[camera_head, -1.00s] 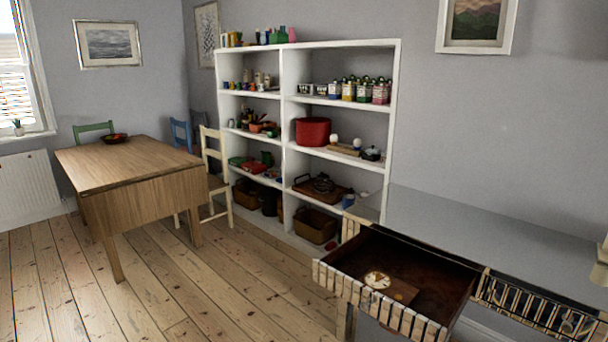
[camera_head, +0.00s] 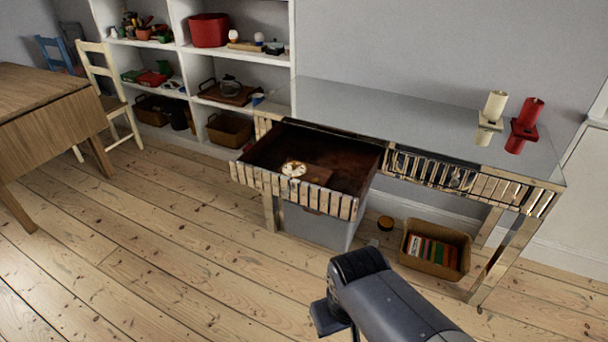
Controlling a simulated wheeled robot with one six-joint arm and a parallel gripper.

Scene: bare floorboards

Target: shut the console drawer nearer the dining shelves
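The mirrored console (camera_head: 400,112) stands against the wall. Its left drawer (camera_head: 293,190), the one beside the white shelves (camera_head: 182,50), is pulled well out. A round, pale clock-like object (camera_head: 293,169) and a flat brown item (camera_head: 314,174) lie inside it. The console's right drawer (camera_head: 470,182) looks shut. A dark grey part of my arm (camera_head: 385,300) shows at the bottom, in front of the console and apart from the drawer. My gripper's fingertips cannot be made out.
A wooden table (camera_head: 45,115) and cream chair (camera_head: 105,85) are at left. Floorboards before the drawer are clear.

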